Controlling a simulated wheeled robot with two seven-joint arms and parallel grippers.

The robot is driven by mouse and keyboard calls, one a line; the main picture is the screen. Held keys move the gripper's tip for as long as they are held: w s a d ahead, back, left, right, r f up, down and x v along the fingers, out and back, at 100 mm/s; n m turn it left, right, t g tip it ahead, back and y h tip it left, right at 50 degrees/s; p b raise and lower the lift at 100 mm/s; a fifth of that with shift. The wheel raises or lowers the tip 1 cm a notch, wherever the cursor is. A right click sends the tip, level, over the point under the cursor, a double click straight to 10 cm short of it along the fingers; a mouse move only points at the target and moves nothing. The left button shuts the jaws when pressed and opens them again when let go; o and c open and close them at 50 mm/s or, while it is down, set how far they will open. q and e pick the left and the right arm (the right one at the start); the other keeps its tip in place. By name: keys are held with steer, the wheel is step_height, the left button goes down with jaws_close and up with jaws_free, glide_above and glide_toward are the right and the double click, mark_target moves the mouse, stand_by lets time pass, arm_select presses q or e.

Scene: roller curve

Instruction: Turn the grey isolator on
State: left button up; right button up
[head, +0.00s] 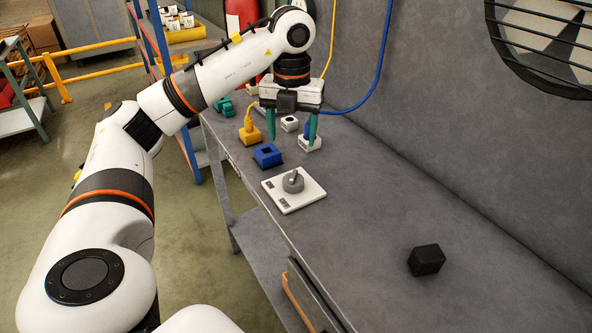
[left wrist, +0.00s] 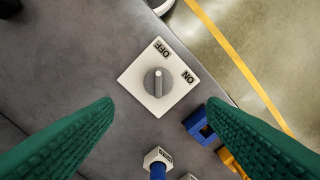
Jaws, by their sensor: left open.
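The grey isolator (head: 293,181) is a grey rotary knob on a white square plate (head: 302,200) lying on the grey bench. In the left wrist view the knob (left wrist: 158,82) has a pale bar handle, with its upper end towards the OFF label (left wrist: 161,48). The ON label (left wrist: 188,77) is at the plate's right corner. My left gripper (head: 292,134) is open and empty, with green fingers, above the bench beyond the isolator. In the left wrist view its fingers (left wrist: 160,104) are spread either side of the plate's lower part, apart from it. My right gripper is not visible.
Near the isolator are a blue block (head: 267,155), a yellow block (head: 250,134) with a yellow cable, and white blocks (head: 289,123), one with a blue plug. A black cube (head: 427,260) stands at the right. The bench between is clear; a wall runs behind.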

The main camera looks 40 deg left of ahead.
arm_select(q)
steer(key=b, duration=0.2)
glide_above(293, 175)
step_height(293, 175, down, 6)
steer(key=shift+r, duration=0.25)
step_height(293, 175, down, 6)
steer(key=c, duration=1)
